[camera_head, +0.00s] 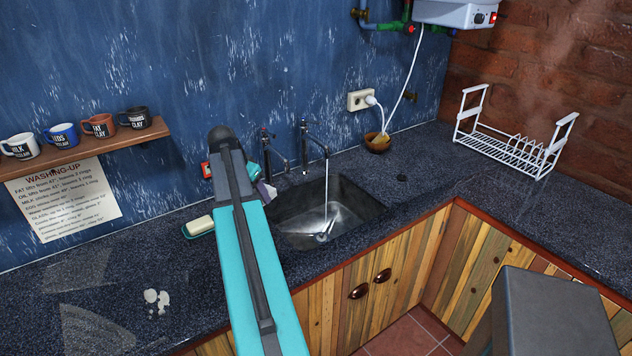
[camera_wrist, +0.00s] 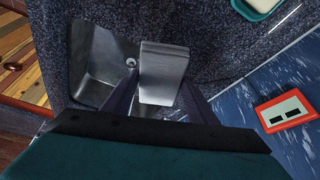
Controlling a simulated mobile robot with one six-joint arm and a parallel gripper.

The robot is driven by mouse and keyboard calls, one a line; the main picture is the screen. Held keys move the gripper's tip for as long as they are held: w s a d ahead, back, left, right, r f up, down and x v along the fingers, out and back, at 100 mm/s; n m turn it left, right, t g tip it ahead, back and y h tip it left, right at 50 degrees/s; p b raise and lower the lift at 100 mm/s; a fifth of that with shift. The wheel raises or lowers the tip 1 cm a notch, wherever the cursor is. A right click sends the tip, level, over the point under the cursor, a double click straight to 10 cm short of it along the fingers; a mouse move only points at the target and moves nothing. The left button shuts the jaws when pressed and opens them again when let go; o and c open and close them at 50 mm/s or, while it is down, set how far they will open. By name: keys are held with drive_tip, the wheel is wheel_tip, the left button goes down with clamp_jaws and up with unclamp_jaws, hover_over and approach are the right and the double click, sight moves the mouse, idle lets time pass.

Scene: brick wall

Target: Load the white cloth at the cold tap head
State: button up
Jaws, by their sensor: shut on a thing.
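My gripper (camera_wrist: 160,98) is shut on a pale grey-white folded cloth (camera_wrist: 163,72), which hangs between the dark fingers over the sink edge in the wrist view. In the head view my arm hides most of the gripper, and a small pale patch shows beside the sink's left rim. The sink (camera_head: 325,212) is a steel basin set in the dark counter. Two taps stand behind it. The left tap (camera_head: 276,150) is partly next to my gripper. The right tap (camera_head: 312,141) runs a stream of water into the basin. Which tap is cold I cannot tell.
A soap bar (camera_head: 200,224) lies in a teal dish left of my arm. A white drying rack (camera_head: 510,148) stands at the back right. A small bowl (camera_head: 377,143) sits by the socket. A shelf of mugs (camera_head: 80,148) hangs at the left. The right counter has free room.

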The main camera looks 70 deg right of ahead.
drive_tip(key=s+d+m+g+p, duration=0.1)
drive_tip(key=s+d+m, duration=0.2)
drive_tip(key=s+d, duration=0.2)
drive_tip(key=s+d+m+g+y+p, duration=0.1)
drive_tip(key=s+d, duration=0.4)
drive_tip(key=s, duration=0.6)
drive_tip(key=shift+d+m, duration=0.35)
drive_tip(key=shift+m, duration=0.55)
drive_tip(key=shift+d, duration=0.1)
drive_tip(key=w+d+f+b, duration=0.1)
drive_tip(key=w+d, duration=0.1)
drive_tip(key=d, duration=0.4)
drive_tip(key=w+d+f, duration=0.1)
drive_tip(key=w+d, duration=0.2)
drive_tip(key=d, duration=0.3)
drive_tip(key=shift+d+f+b, duration=0.35)
drive_tip(key=shift+d+f, duration=0.05)
